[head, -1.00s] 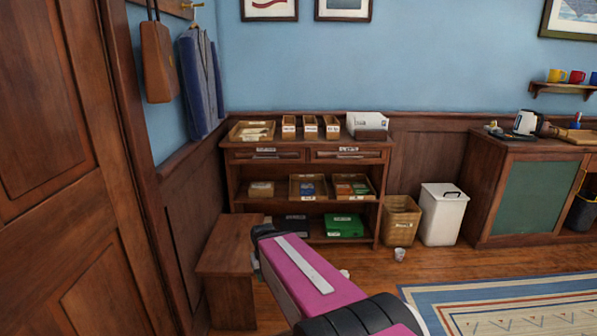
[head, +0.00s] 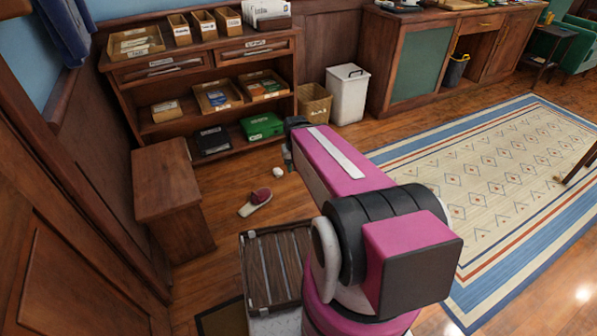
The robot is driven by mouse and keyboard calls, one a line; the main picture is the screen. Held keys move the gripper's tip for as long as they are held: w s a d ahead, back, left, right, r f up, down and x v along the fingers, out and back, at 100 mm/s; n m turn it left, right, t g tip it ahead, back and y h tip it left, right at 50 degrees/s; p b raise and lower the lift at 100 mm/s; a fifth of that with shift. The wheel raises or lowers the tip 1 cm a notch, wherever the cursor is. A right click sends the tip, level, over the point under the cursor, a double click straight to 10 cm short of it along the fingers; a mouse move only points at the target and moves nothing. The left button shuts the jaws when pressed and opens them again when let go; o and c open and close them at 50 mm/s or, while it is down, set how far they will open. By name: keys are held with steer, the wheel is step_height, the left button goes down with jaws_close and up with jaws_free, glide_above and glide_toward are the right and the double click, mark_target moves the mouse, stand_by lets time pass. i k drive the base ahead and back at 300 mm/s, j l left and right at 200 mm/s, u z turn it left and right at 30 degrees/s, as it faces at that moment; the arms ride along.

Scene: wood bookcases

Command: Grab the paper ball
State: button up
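A small white lump (head: 278,172), which looks like the paper ball, lies on the wood floor in front of the low bookcase. It is beside a reddish slipper (head: 256,202). My pink arm reaches out over the floor to the right of the lump. The dark end of my arm, where my gripper (head: 291,150) is, shows only partly, and its fingers cannot be made out. It appears near the lump in the picture, but the gap between them is unclear.
The bookcase (head: 196,54) holds boxes and trays. A patterned rug (head: 500,165) covers the right floor.

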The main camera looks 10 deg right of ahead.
mark_target(278, 173)
steer(key=i+l+u, duration=0.1)
steer(key=l+u, duration=0.35)
steer(key=u, duration=0.15)
steer(key=i+l+u, duration=0.1)
steer(key=l+u, duration=0.15)
steer(key=l, duration=0.9)
steer(key=l+u, duration=0.25)
steer(key=l, duration=0.9)
steer(key=k+l+u, duration=0.1)
steer(key=l, duration=2.85)
